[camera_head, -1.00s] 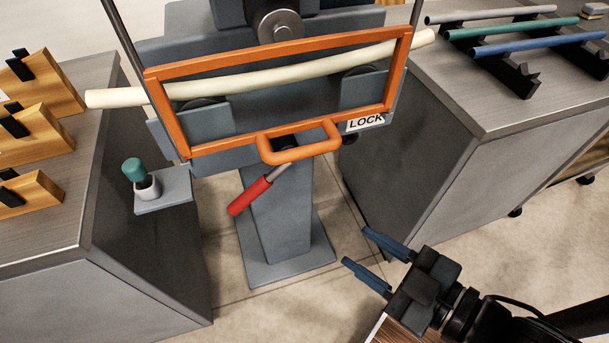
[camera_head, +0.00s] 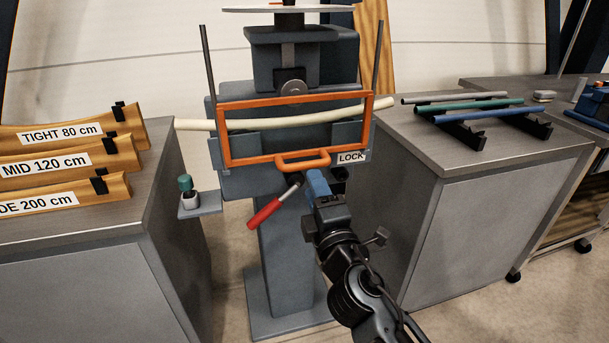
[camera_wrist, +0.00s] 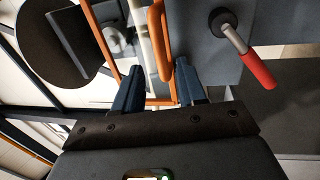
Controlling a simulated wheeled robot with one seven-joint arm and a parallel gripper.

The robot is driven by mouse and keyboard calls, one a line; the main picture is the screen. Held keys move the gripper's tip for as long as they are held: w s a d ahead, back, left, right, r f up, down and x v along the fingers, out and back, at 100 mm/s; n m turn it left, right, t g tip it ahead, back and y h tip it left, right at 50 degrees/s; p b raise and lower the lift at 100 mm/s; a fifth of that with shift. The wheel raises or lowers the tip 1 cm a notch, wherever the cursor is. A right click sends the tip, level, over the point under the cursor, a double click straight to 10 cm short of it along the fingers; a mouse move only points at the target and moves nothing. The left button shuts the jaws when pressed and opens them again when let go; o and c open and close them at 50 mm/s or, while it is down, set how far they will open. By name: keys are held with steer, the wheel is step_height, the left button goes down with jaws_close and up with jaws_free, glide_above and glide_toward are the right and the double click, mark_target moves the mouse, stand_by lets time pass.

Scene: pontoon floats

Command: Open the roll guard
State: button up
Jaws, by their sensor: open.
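The roll guard (camera_head: 367,122) is an orange rectangular frame on the front of a grey machine, hanging down across the rolls. Its orange loop handle (camera_head: 302,166) sits at the middle of its lower edge. My gripper (camera_head: 317,174) is just below and right of the handle in the head view, with blue fingers apart. In the wrist view the handle (camera_wrist: 155,40) appears between and ahead of my open fingers (camera_wrist: 157,72). I cannot tell whether it touches them. My fingers partly overlap each other in the head view.
A pale tube (camera_head: 250,124) runs across the machine behind the guard. A red-gripped lever (camera_head: 265,214) hangs just left of my gripper, near a LOCK label (camera_head: 352,157). Grey cabinets flank the machine; the right one (camera_head: 490,165) carries several tubes on a rack (camera_head: 463,133).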

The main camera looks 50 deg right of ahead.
mark_target(306, 168)
steer(key=p+x, duration=0.2)
steer(key=x, duration=0.5)
steer(key=shift+w+d, duration=0.15)
steer(key=shift+w, duration=0.05)
steer(key=shift+c, duration=0.3)
jaws_close()
